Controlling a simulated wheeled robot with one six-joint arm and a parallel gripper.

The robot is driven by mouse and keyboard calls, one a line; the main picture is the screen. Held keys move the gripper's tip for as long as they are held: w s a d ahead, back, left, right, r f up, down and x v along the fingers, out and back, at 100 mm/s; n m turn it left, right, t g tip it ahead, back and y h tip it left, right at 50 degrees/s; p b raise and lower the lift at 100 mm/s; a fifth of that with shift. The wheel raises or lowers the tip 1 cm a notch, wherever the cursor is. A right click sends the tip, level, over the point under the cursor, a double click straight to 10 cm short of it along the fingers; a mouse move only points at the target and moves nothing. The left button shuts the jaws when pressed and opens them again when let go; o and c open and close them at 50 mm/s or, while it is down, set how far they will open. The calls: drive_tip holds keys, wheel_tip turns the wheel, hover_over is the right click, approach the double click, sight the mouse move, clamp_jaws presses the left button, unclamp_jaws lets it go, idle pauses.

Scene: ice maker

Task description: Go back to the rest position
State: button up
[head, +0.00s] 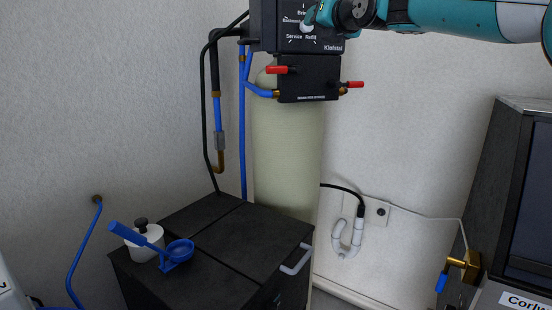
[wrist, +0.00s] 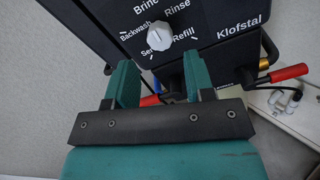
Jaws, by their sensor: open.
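My gripper (wrist: 160,80) is open and empty, its two teal fingers spread apart in the wrist view. It is in front of the black Klofstal control box (wrist: 235,50), below and apart from the white dial (wrist: 159,37). The dial is ringed by labels including Rinse, Refill and Backwash; I cannot tell surely which one it points at. In the head view my gripper (head: 312,14) is at the top, in front of the control box (head: 268,25), and partly covers the dial (head: 306,27). My teal arm reaches in from the right.
Red-handled valves (head: 282,70) stick out under the control box, in front of a pale tank (head: 285,150). A black cabinet (head: 225,230) below carries a white jar (head: 145,243) and a blue scoop (head: 178,252). A dark machine (head: 500,190) stands at right.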

drive_tip(key=shift+s+d, duration=0.15)
drive_tip(key=shift+s, duration=0.2)
